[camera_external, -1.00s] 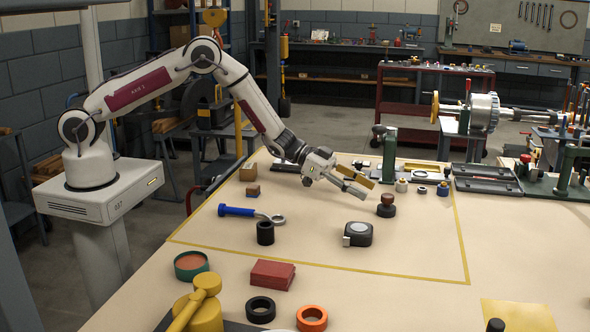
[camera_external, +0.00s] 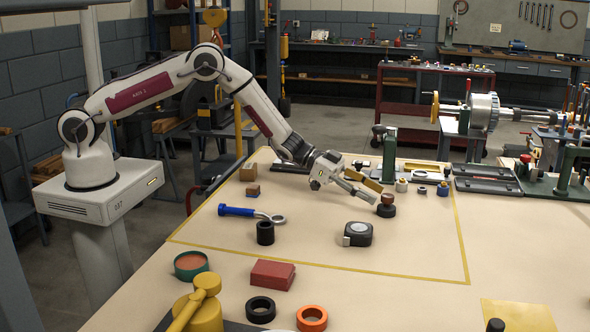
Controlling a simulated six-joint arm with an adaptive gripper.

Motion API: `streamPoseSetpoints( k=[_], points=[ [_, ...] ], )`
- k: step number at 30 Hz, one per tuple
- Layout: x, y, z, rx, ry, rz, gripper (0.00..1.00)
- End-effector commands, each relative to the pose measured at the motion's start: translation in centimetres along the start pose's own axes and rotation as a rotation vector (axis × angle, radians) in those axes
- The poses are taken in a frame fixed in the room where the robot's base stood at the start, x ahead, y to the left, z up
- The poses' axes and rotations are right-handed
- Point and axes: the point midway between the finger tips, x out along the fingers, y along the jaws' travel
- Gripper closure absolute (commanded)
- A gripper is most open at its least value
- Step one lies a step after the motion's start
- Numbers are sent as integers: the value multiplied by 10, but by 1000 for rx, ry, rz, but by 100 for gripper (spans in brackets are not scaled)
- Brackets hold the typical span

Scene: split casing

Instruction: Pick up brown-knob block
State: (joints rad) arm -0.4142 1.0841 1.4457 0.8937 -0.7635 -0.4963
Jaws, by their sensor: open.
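The brown-knob block (camera_external: 387,210) stands upright on the table inside the yellow outline, right of centre. It has a dark base with a reddish-brown knob on top. My gripper (camera_external: 371,192) is open and comes in from the left, tilted low over the table. Its fingertips are just left of the knob and very close to it. I cannot tell whether they touch it. Nothing shows between the fingers.
A black tape measure (camera_external: 358,234) lies in front of the block. Small parts (camera_external: 421,190) and a green stand (camera_external: 389,157) are behind.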

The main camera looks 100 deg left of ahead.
Motion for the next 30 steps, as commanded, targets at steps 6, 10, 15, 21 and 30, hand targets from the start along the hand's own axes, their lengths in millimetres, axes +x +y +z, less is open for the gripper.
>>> streamPoseSetpoints(
  k=[6, 10, 15, 21, 30],
  points=[
    [12, 0, -4, 0, -1, 1, 55],
    [21, 0, -9, 0, 1, 1, 55],
    [33, -1, -11, 0, 0, 1, 55],
    [46, 0, -11, 0, -1, 1, 55],
    [50, -1, -12, 0, 0, 0, 55]
  ],
)
